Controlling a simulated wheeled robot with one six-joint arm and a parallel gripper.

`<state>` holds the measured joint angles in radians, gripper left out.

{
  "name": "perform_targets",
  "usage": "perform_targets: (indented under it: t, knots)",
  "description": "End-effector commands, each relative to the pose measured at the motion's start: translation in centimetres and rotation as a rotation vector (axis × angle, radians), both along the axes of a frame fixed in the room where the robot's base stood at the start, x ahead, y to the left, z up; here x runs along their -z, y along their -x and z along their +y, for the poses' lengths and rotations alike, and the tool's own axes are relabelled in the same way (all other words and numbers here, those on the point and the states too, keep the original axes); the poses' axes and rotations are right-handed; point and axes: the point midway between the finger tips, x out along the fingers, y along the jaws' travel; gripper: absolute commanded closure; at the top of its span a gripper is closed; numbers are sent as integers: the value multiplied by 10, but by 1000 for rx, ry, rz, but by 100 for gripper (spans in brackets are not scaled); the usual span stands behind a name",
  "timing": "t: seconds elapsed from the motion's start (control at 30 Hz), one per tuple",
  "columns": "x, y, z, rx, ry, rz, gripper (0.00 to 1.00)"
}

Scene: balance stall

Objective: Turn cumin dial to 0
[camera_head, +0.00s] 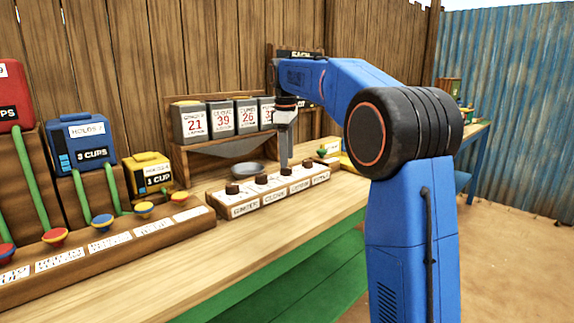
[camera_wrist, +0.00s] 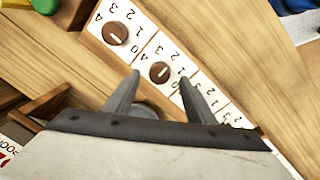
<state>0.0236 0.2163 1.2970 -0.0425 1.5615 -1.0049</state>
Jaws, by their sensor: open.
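The cumin dial (camera_head: 286,171) is the third brown knob from the left on the wooden dial box in the head view. In the wrist view the cumin dial (camera_wrist: 160,72) is a round brown knob with a slanted white mark on a white number plate. I cannot tell for sure which number the mark points at. My gripper (camera_head: 285,166) hangs downward over the dial, its fingers hiding part of it. In the wrist view my gripper (camera_wrist: 161,80) is open, with one finger to each side of the knob. The knob is not gripped.
Neighbouring dials, clove (camera_head: 261,179) and ginger (camera_head: 232,188), stand to the left; another dial (camera_wrist: 115,33) is close by in the wrist view. Spice bins (camera_head: 193,123) and a grey bowl (camera_head: 247,169) are behind. The counter front (camera_head: 250,238) is clear.

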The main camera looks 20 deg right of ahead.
Motion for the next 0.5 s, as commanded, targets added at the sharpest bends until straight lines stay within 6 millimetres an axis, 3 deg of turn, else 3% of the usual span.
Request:
perform_targets:
  t: [0.2, 0.5]
  knots:
    - [27, -1, -1, 0, -1, 1, 50]
    - [37, -2, -2, 0, 0, 0, 50]
